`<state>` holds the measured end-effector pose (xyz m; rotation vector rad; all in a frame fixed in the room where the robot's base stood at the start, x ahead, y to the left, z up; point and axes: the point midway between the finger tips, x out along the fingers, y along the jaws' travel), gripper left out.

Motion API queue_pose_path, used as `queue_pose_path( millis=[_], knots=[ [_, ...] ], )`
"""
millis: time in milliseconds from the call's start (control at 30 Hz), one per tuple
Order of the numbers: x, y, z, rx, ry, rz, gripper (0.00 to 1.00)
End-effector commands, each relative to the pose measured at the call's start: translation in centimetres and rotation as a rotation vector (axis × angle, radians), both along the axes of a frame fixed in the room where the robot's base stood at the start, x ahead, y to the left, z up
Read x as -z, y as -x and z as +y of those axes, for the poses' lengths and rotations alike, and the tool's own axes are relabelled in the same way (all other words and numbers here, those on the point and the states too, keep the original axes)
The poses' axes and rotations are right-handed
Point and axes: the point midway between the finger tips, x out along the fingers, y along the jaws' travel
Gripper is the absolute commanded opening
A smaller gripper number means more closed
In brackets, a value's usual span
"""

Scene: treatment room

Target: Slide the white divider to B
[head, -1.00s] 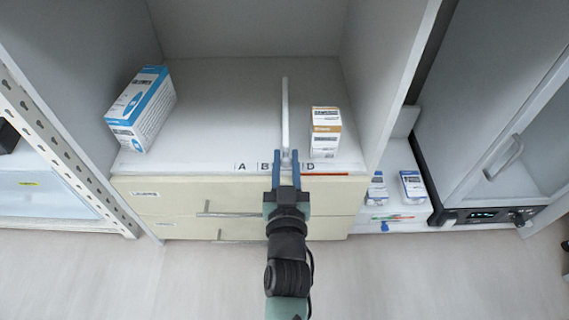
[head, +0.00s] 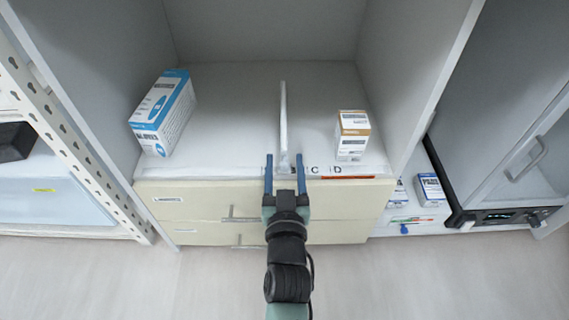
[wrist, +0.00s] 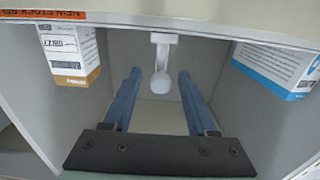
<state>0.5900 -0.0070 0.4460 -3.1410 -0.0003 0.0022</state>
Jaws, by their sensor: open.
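The white divider (head: 283,120) stands upright on the shelf, running front to back. Its front end lies between the two fingers of my gripper (head: 285,172). My gripper is open, with one blue finger on each side; I cannot tell whether either touches. In the wrist view the divider's round white end (wrist: 160,82) shows between the fingers (wrist: 160,92). On the front label strip, C (head: 312,169) and D (head: 337,169) are readable right of the divider. A and B are mostly hidden behind my gripper; by the letter spacing, the divider stands about at B.
A blue and white box (head: 162,112) stands on the shelf at left. A white and brown box (head: 352,136) stands at right, behind an orange strip (head: 347,177). The shelf between the blue box and the divider is clear. Drawers with handles (head: 230,217) lie below.

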Motion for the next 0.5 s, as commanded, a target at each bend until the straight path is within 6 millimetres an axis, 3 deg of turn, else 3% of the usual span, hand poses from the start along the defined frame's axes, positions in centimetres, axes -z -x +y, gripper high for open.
queue_pose_path(
  millis=[267, 500],
  knots=[
    [0.0, 0.3, 0.0, 0.000, 0.000, 0.000, 0.58],
    [0.0, 3.5, 0.2, -0.003, 0.000, 0.002, 0.58]
  ],
)
